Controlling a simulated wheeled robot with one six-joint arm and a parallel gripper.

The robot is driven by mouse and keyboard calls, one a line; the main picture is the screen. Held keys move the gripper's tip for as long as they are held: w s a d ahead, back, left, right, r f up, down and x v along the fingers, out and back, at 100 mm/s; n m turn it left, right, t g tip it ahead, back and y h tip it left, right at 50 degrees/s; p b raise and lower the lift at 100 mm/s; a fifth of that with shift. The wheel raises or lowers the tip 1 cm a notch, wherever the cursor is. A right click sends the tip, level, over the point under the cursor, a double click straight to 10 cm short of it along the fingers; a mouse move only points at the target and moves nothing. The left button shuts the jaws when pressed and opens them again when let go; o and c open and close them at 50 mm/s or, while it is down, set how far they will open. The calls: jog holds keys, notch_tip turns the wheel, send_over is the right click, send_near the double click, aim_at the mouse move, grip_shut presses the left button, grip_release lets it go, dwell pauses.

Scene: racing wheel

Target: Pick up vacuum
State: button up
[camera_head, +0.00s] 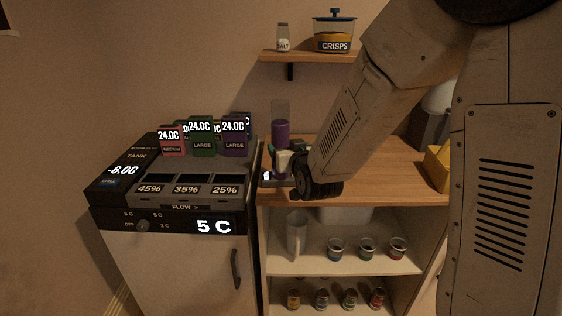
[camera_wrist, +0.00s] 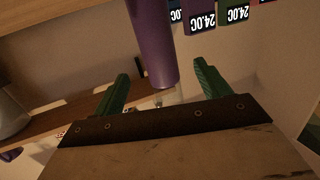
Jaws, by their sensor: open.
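A tall cylinder, purple below with a clear grey upper part (camera_head: 281,133), stands upright on the wooden counter against the wall. It may be the vacuum, but I cannot tell for sure. My gripper (camera_head: 272,166) is low over the counter just in front of it, partly hidden by my own wrist. In the wrist view the purple cylinder (camera_wrist: 152,40) lies ahead, between the lines of the two green fingers. My gripper (camera_wrist: 161,71) is open, with nothing held. I cannot tell whether either finger touches the cylinder.
A black dispenser (camera_head: 185,190) with colored 24.0C boxes (camera_head: 202,138) stands left of the counter (camera_head: 385,180). A wall shelf (camera_head: 305,57) above holds a salt shaker (camera_head: 283,40) and a crisps jar (camera_head: 335,35). A yellow object (camera_head: 437,168) sits at the counter's right; cups stand below.

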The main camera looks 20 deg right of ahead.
aim_at(283, 139)
jog(key=shift+w+f+t, duration=0.25)
jog(key=shift+w+t, duration=0.25)
jog(key=shift+t, duration=0.1)
jog(key=shift+w, duration=0.3)
jog(key=w, duration=0.7)
jog(key=shift+w+d+r, duration=0.1)
jog(key=shift+d+r, duration=0.05)
jog(key=shift+r, duration=0.05)
jog(key=shift+c, duration=0.2)
jog(key=c, duration=1)
